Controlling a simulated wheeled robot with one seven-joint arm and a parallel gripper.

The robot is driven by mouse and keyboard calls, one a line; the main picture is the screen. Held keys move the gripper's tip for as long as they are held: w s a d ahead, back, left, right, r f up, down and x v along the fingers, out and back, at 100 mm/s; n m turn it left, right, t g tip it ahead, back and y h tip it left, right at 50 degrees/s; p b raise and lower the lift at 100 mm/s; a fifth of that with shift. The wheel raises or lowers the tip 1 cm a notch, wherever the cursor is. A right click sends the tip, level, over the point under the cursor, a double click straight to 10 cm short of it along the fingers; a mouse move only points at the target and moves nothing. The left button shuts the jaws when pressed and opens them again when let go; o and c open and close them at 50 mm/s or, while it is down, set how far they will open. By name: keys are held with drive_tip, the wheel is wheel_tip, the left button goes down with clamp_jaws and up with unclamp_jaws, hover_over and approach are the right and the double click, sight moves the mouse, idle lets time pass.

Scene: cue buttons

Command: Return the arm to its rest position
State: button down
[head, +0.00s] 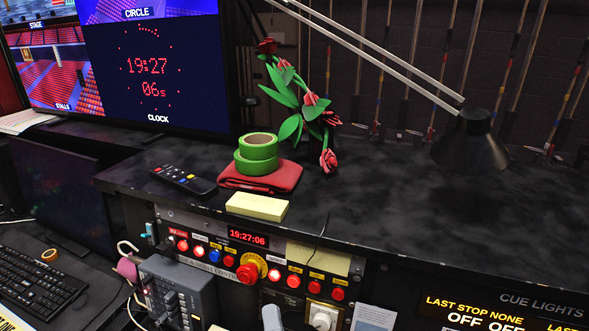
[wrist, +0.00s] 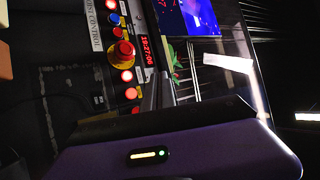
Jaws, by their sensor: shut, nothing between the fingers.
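My gripper (wrist: 157,90) shows in the wrist view as two grey fingers close together above the dark purple hand body, shut and empty. The cue button panel runs along the desk front, with a big red knob on a yellow collar (head: 248,272), also seen in the wrist view (wrist: 124,51). Left of the knob are lit red buttons (head: 183,245) and a blue button (head: 215,255). Right of it are a lit red button (head: 274,274) and several red ones (head: 315,287). In the wrist view the fingers appear beside the panel; contact cannot be told.
On the black desktop (head: 400,210) are a remote (head: 184,180), green tape rolls (head: 257,155) on a red cloth (head: 285,177), a yellow note pad (head: 257,206), roses (head: 310,100) and a lamp (head: 470,145). A monitor (head: 150,70) stands behind. A keyboard (head: 40,281) lies lower left.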

drive_tip(key=s+d+f+n+g+h+b, duration=0.1)
drive_tip(key=s+d+f+n+g, duration=0.3)
drive_tip(key=s+d, duration=0.7)
drive_tip(key=s+d+f+n+g+h+b, duration=0.1)
drive_tip(key=s+d+f+n+g+h, duration=0.3)
drive_tip(key=s+d+f+n, duration=0.4)
drive_tip(key=s+d, duration=0.4)
drive_tip(key=s, duration=0.5)
drive_tip(key=shift+f+h, duration=0.3)
drive_tip(key=shift+f, duration=0.1)
